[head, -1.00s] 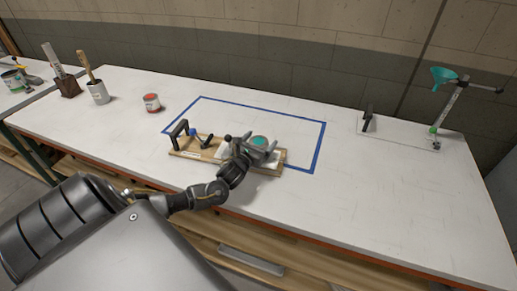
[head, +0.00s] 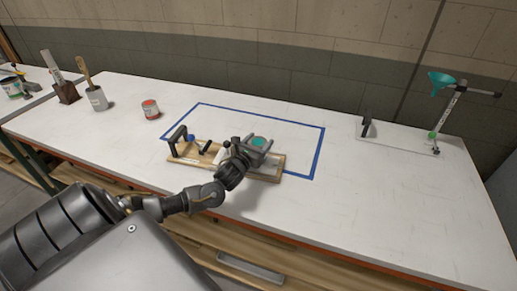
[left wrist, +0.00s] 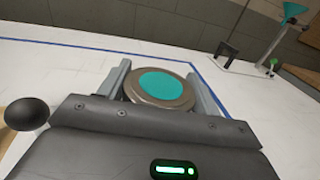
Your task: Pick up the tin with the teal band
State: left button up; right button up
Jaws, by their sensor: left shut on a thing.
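The tin with the teal top (head: 258,141) is at the right end of a wooden board fixture (head: 270,177), inside the blue tape outline. In the left wrist view its teal disc and metal rim (left wrist: 162,84) face up between the two fingers. My left gripper (head: 257,148) is shut on this tin, one finger on each side. The tin's side and bottom are hidden by the gripper, so I cannot tell whether it touches the board. My right gripper is not in view.
The fixture carries a black upright handle (head: 177,139) at its left end. A red-topped tin (head: 150,109) stands to the left, with a brush pot (head: 97,98) beyond it. A teal funnel stand (head: 444,110) is at the right. The table's right front is clear.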

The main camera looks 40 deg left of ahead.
pick_arm(q)
jog(key=s+a+r+b, duration=0.1)
jog(key=s+a+r, duration=0.1)
jog(key=s+r, duration=0.3)
jog(key=s+a+r+b, duration=0.1)
jog(key=s+a+r, duration=0.2)
jog(key=s+r, duration=0.2)
jog(key=s, duration=0.3)
jog(key=shift+a+r, duration=0.25)
